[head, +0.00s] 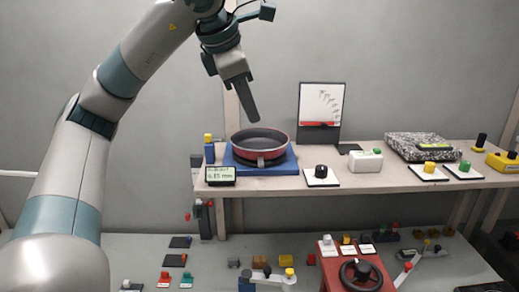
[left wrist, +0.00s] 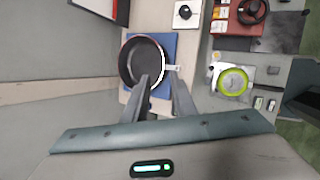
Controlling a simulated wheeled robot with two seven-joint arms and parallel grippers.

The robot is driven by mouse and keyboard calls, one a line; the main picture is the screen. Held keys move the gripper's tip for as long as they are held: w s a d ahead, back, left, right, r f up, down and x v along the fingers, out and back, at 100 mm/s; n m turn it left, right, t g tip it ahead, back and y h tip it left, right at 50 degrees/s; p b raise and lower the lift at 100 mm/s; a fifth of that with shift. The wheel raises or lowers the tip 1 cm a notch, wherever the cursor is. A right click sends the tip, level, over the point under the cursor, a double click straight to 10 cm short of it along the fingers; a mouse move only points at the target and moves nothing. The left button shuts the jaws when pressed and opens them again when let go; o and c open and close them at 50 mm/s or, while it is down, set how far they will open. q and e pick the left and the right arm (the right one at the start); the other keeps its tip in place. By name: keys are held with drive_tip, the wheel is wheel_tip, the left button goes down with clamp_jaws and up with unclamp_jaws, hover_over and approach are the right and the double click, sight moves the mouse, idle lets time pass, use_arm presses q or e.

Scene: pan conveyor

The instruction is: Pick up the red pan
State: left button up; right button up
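The red pan (head: 262,143) has a red outer wall and a dark inside. It sits upright on a blue square base (head: 284,168) on the raised shelf, with its short pale handle pointing toward me. My left gripper (head: 255,118) is above the pan in the head view, fingers pointing down. In the left wrist view the pan (left wrist: 138,60) lies just beyond the fingertips, its handle to the right. The left gripper (left wrist: 158,77) is open and empty, with its fingers apart, one in front of the pan and one near the handle. My right gripper is out of view.
A small display (head: 221,175) and a blue post with a yellow knob (head: 209,150) stand left of the pan. A white-plated black knob (head: 321,176) and a white box (head: 365,160) stand right. A clipboard-like board (head: 320,112) stands behind. The lower table holds several small items.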

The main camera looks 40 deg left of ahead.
sight(260, 161)
use_arm(q)
drive_tip(key=p+x, duration=0.1)
drive_tip(key=x, duration=0.7)
drive_tip(key=shift+w+f, duration=0.2)
drive_tip(key=shift+f, duration=0.25)
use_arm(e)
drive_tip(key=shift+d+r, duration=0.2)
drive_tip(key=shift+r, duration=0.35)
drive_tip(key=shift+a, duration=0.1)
